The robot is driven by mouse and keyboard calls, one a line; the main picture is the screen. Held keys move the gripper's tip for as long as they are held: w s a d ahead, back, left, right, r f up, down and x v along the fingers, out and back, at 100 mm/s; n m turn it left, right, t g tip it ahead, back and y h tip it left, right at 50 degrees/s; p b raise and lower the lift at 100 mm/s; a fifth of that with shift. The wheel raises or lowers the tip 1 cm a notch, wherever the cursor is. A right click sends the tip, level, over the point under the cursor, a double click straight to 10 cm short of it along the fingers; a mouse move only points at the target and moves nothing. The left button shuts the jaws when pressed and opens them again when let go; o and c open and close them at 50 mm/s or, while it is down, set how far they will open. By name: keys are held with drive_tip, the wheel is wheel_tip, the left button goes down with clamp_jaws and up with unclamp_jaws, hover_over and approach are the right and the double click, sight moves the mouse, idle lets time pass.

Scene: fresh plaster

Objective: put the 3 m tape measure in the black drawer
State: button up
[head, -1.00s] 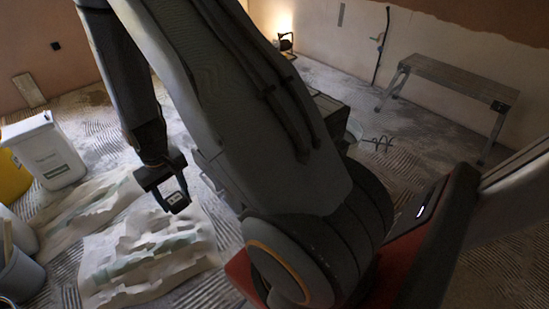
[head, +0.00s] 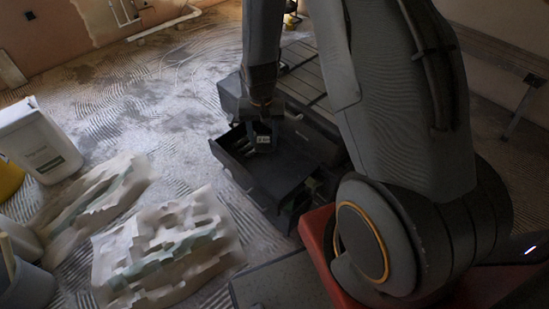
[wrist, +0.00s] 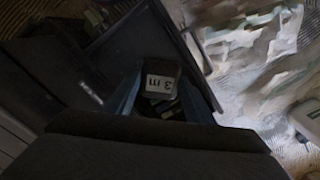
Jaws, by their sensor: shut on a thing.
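The tape measure (head: 263,141) is a small dark case with a pale label. In the wrist view its label (wrist: 161,83) reads "3 m". My gripper (head: 262,146) is shut on it, with a finger on each side in the wrist view (wrist: 160,98). The black drawer (head: 237,172) is pulled out from a dark cabinet. My gripper and the tape measure appear over its back left part. I cannot tell exactly how high they are above the drawer floor.
The dark cabinet (head: 303,75) stands behind the drawer, partly hidden by my arm. Crumpled plaster-stained sheets (head: 165,250) lie on the floor at left. A white tub (head: 40,145) and a grey bucket (head: 25,285) stand at the far left. The ridged floor between is clear.

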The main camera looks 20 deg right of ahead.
drive_tip(key=w+f+m+b, duration=0.5)
drive_tip(key=f+m, duration=0.4)
drive_tip(key=f, duration=0.1)
approach(262, 169)
drive_tip(key=shift+w+f+p, duration=0.1)
drive_tip(key=shift+f+p, duration=0.25)
drive_tip(key=shift+f, duration=2.2)
drive_tip(key=shift+f, duration=0.15)
drive_tip(key=o, duration=1.2)
